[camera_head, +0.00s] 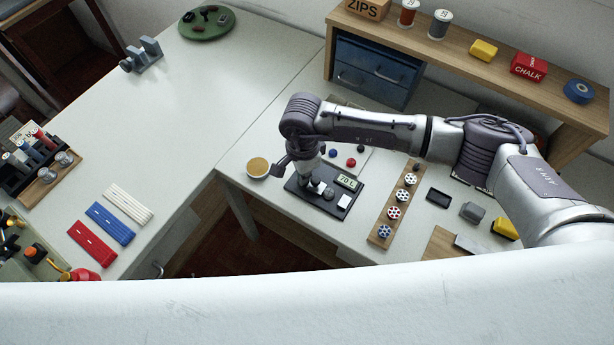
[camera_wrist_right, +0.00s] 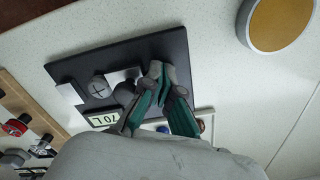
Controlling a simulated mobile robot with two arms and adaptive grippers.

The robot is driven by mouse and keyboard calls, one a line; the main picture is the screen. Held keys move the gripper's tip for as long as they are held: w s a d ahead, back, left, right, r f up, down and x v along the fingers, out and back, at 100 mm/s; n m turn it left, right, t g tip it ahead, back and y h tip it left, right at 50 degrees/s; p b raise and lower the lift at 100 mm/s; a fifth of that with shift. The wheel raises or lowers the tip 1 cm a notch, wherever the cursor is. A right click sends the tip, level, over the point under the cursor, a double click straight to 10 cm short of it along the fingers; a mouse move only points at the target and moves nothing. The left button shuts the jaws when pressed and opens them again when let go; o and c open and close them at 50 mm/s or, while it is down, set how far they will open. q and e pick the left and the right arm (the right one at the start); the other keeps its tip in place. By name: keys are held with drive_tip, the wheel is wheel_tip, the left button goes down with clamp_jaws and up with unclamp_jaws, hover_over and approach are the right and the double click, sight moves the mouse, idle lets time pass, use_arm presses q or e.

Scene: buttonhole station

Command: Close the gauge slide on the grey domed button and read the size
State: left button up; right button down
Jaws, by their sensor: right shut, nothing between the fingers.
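The gauge is a dark plate (camera_head: 298,184) with two white jaws and a small display (camera_head: 347,181) that seems to read "70 L". The grey domed button (camera_head: 328,194) sits between the jaws; it also shows in the right wrist view (camera_wrist_right: 99,87), with a cross on top. One white jaw (camera_wrist_right: 68,93) stands on one side and the slide's white jaw (camera_wrist_right: 122,76) is close on the other; contact is unclear. My right gripper (camera_wrist_right: 163,92) is shut and empty, over the plate beside the slide, hiding part of it. My left gripper is not in view.
A round tan-topped dish (camera_head: 258,167) stands just left of the plate. A blue drawer unit (camera_head: 374,74) and a shelf stand behind. The white table to the left (camera_head: 200,110) is largely clear.

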drive_tip(key=shift+s+d, duration=0.5)
drive_tip(key=shift+d, duration=0.2)
drive_tip(key=shift+w+a, duration=0.2)
drive_tip(key=shift+a, duration=0.05)
idle(0.7)
drive_tip(key=shift+r, duration=0.1)
drive_tip(key=shift+r+p, duration=1.4)
drive_tip(key=shift+r, duration=2.05)
drive_tip(key=shift+s+f, duration=0.1)
